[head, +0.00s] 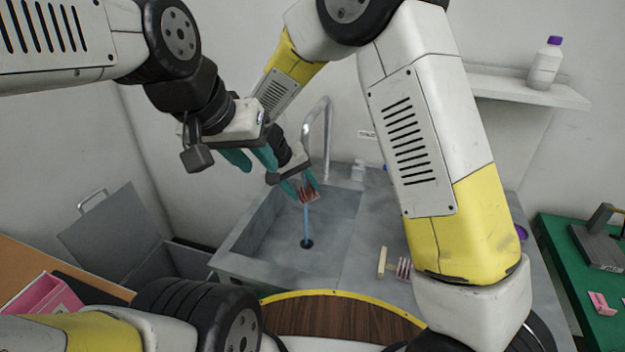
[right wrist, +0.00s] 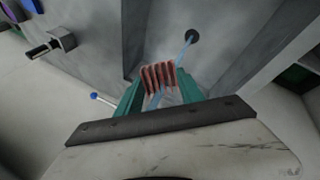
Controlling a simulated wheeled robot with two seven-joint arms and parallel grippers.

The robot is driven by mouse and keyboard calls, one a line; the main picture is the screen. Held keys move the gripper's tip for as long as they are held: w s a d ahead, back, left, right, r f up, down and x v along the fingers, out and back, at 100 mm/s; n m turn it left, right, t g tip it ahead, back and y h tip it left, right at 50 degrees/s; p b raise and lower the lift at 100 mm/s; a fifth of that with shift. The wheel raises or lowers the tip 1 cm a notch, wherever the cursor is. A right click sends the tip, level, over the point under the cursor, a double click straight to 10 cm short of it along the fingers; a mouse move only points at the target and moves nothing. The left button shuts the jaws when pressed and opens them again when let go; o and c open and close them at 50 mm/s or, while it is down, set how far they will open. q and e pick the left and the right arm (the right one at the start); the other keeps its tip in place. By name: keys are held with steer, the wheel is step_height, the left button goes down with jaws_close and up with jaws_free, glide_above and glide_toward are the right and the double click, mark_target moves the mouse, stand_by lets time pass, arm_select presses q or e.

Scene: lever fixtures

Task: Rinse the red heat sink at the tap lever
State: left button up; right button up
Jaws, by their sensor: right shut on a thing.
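The red finned heat sink (head: 309,194) is held between the teal fingers of my right gripper (head: 300,188), above the grey sink (head: 253,222). In the right wrist view the heat sink (right wrist: 160,76) sits between both fingertips. A curved tap (head: 327,125) stands behind it. A blue water stream (head: 306,224) runs below the heat sink to the dark drain (head: 306,244). A rod with a blue tip (right wrist: 95,96) shows in the right wrist view; I cannot tell if it is the tap lever. My left gripper (head: 250,160) is apart and empty, its teal fingers spread.
Another reddish finned piece (head: 403,268) and a pale block (head: 383,262) lie on the counter right of the basin. A shelf (head: 530,88) holds a purple-capped bottle (head: 545,64). A green mat (head: 570,262) is at right. A grey open-lidded bin (head: 110,235) and pink box (head: 42,298) are at left.

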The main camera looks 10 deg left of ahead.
steer(key=shift+w+d, duration=0.1)
stand_by(0.3)
steer(key=shift+w+d, duration=0.15)
steer(key=shift+d, duration=0.25)
steer(key=shift+a, duration=0.15)
steer(key=shift+s+a, duration=0.25)
steer(key=shift+a, duration=0.2)
steer(key=s+d, duration=0.3)
steer(key=s, duration=0.4)
steer(key=shift+s+d, duration=0.2)
stand_by(0.4)
steer(key=shift+s, duration=0.1)
stand_by(0.9)
